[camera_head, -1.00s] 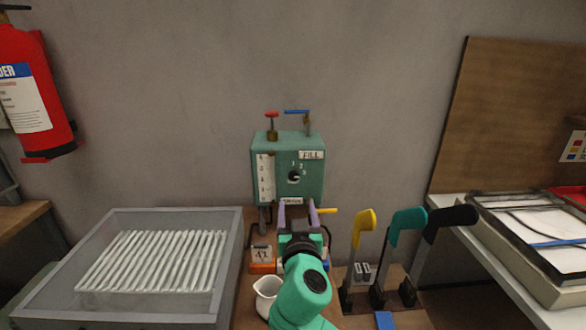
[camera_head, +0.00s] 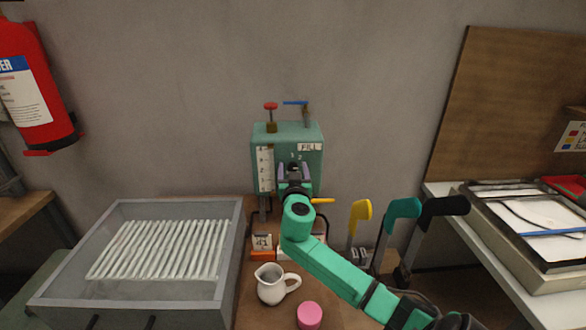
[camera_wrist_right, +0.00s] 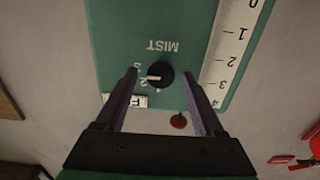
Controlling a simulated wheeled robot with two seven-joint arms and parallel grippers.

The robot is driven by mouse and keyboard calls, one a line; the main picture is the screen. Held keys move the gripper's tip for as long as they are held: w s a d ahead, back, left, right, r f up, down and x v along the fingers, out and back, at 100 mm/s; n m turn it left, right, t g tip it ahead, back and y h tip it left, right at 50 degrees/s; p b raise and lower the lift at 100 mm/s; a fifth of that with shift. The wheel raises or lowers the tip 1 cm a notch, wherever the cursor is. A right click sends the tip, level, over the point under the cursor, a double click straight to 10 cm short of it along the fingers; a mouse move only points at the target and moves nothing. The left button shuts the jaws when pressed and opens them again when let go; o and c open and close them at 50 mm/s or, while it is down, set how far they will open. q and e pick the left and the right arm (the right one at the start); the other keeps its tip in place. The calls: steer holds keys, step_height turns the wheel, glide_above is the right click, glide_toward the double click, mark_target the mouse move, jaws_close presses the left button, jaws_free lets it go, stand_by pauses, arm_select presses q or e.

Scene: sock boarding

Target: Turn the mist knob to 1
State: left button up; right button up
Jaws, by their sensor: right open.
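The teal box (camera_head: 262,143) with the mist knob stands against the wall. In the right wrist view, upside down, the black round mist knob (camera_wrist_right: 164,70) sits under the word MIST on the teal panel (camera_wrist_right: 120,35). Its white pointer points left in that view, near the 2 mark. My right gripper (camera_head: 294,171) is open in front of the box and hides most of the knob in the head view. In the right wrist view, my right gripper's fingertips (camera_wrist_right: 159,76) are on either side of the knob; contact cannot be told. My left gripper is not in view.
A yellow lever (camera_head: 323,201) sticks out at the box's lower right. Yellow, teal and black handles (camera_head: 403,208) stand to the right. A white pitcher (camera_head: 270,287) and pink cylinder (camera_head: 310,315) are in front. A grey tray (camera_head: 232,240) of white rods is left.

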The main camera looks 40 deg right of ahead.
steer(key=shift+f, duration=0.1)
jaws_close()
steer(key=shift+n, duration=0.3)
steer(key=n, duration=0.2)
steer(key=shift+n+b, duration=0.3)
steer(key=shift+b, duration=0.05)
steer(key=n, duration=0.4)
steer(key=shift+a, duration=0.1)
steer(key=n+p, duration=0.1)
steer(key=n, duration=0.5)
steer(key=shift+w, duration=0.1)
steer(key=n+p, duration=0.1)
steer(key=n, duration=0.1)
steer(key=n+p, duration=0.1)
steer(key=n, duration=0.1)
steer(key=shift+a+f+n, duration=0.1)
steer(key=shift+f+n, duration=0.1)
steer(key=shift+n, duration=0.1)
steer(key=shift+f, duration=0.1)
